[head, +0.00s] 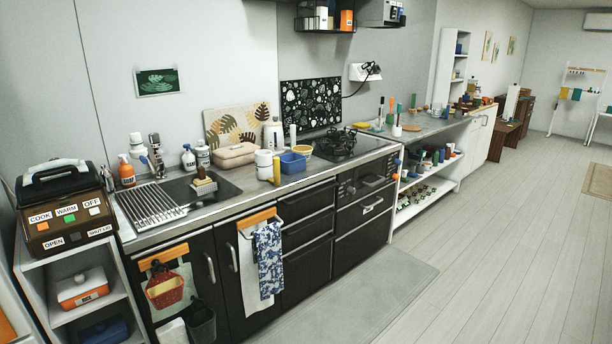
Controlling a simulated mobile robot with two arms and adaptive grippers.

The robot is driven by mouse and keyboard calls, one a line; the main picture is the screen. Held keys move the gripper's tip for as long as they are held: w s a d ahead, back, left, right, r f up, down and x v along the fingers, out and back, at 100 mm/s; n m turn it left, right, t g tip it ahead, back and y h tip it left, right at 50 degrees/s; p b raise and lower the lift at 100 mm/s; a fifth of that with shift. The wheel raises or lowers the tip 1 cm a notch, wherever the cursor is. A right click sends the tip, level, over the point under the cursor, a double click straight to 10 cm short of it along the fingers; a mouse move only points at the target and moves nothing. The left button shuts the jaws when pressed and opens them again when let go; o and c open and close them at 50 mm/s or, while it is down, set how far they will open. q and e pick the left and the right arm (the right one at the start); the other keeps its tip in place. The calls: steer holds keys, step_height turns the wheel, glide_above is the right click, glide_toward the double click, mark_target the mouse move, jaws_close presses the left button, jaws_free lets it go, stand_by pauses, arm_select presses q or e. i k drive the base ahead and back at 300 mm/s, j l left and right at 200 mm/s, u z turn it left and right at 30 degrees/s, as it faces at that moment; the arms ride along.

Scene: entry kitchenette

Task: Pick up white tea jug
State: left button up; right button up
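A tall white jug-like vessel (274,134) stands upright at the back of the kitchen counter, near the wall. It looks like the white tea jug, but it is small here and its handle and lid are hard to make out. A white canister (264,160) in front of it hides part of its lower body. Neither of my grippers shows in the head view, and nothing is seen touching the jug.
Around the jug are a beige pouch (234,155), a blue bin (292,163), a yellow cylinder (276,171) and a slim white bottle (293,136). The sink (211,194) is left, the stove (340,146) right. The floor (480,260) in front is clear.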

mark_target(265, 163)
steer(key=i+l+z, duration=0.15)
steer(key=i+z, duration=0.15)
steer(key=i, duration=0.65)
steer(key=i+j+z, duration=0.1)
steer(key=i+z, duration=0.2)
steer(key=i, duration=0.6)
